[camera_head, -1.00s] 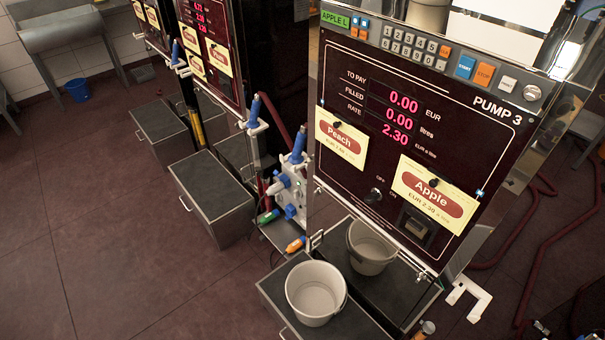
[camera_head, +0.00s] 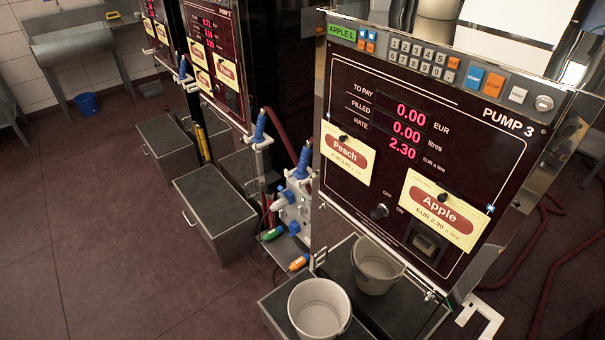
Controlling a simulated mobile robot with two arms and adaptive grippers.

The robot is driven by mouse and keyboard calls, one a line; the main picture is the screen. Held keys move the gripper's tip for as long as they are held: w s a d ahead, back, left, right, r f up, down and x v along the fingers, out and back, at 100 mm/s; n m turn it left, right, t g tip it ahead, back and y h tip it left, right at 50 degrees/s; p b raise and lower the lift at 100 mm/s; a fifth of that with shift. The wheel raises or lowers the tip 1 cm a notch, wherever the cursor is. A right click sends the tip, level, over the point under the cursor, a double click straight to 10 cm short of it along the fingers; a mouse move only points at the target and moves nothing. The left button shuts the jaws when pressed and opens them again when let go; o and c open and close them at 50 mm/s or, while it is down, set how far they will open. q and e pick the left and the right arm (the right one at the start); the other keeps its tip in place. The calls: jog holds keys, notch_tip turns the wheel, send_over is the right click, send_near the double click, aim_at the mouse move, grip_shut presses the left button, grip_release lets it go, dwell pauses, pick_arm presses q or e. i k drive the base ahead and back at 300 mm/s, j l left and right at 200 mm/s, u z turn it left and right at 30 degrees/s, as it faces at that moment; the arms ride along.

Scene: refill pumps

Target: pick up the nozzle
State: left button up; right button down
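A blue upright nozzle-like handle (camera_head: 260,127) sits in a white holder on the side of the middle pump. A second blue handle (camera_head: 302,161) stands at the left side of Pump 3 (camera_head: 400,150), above a white block with blue knobs (camera_head: 292,207). A green-ended piece (camera_head: 273,233) and an orange-ended piece (camera_head: 299,263) lie below that block. I cannot tell which of these the task's nozzle is. A white hooked bracket (camera_head: 482,317) at the lower right of Pump 3 looks empty. Neither of my grippers is in view.
A light bucket (camera_head: 320,309) and another bucket (camera_head: 374,268) stand on dark stands below Pump 3. A dark cabinet (camera_head: 215,205) is to the left. Red hoses (camera_head: 545,240) run over the floor at right.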

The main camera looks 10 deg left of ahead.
aim_at(301, 173)
jog(key=j+z, duration=0.1)
jog(key=z, duration=0.75)
jog(key=i+j+z, duration=0.1)
jog(key=j+z, duration=0.3)
jog(key=j, duration=0.3)
jog(key=j+z, duration=0.35)
jog(key=j, duration=0.3)
